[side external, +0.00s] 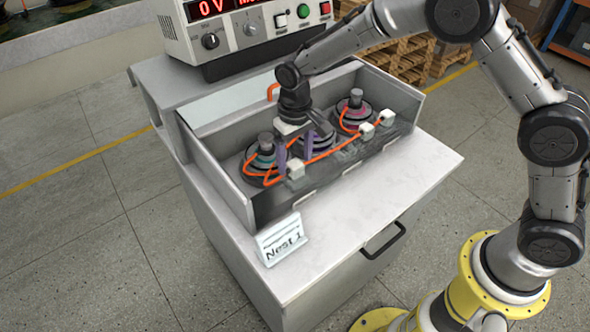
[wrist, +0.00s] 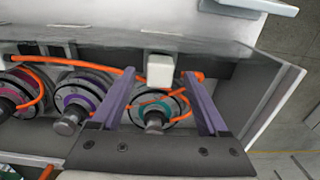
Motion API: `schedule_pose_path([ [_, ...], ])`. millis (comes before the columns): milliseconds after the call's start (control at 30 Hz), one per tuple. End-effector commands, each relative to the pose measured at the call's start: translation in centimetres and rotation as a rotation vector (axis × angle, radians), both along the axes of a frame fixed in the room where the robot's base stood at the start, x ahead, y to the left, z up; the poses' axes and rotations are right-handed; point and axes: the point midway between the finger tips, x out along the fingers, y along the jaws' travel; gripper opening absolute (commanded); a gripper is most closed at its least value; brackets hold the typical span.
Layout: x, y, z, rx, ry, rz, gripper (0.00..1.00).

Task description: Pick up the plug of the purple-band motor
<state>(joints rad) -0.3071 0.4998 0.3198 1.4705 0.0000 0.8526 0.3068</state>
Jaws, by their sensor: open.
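The purple-band motor (side external: 322,142) is in the middle of the bin, partly hidden behind my gripper; in the wrist view it (wrist: 85,100) is left of my fingers. My gripper (side external: 296,160) is open and empty, with purple fingers. In the wrist view my gripper (wrist: 162,78) has a white plug (wrist: 160,70) between its fingertips, untouched as far as I can tell. That plug (side external: 295,170) sits at the bin's front, near the teal-band motor. Two more white plugs, a nearer one (side external: 366,131) and a farther one (side external: 387,117), lie right. Which cable reaches which plug is unclear.
The teal-band motor (wrist: 155,108) is beneath my fingers. A pink-band motor (side external: 354,111) stands at the bin's right. Orange cables (side external: 320,156) cross between motors. The bin walls (side external: 215,168) enclose them. The counter in front (side external: 390,185) is clear except for a Nest 1 sign (side external: 281,239).

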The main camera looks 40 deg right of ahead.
Motion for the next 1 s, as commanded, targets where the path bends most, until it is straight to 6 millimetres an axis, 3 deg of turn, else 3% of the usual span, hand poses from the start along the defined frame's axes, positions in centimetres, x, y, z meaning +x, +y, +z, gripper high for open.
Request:
schedule_pose_path([
  [200,0.0,0.0,-2.3,0.000,0.001,0.000,0.78],
  [467,0.0,0.0,-2.4,0.000,-0.001,0.000,0.76],
  [867,0.0,0.0,-2.4,0.000,-0.001,0.000,0.04],
  [1000,0.0,0.0,-2.4,0.000,-0.001,0.000,0.00],
])
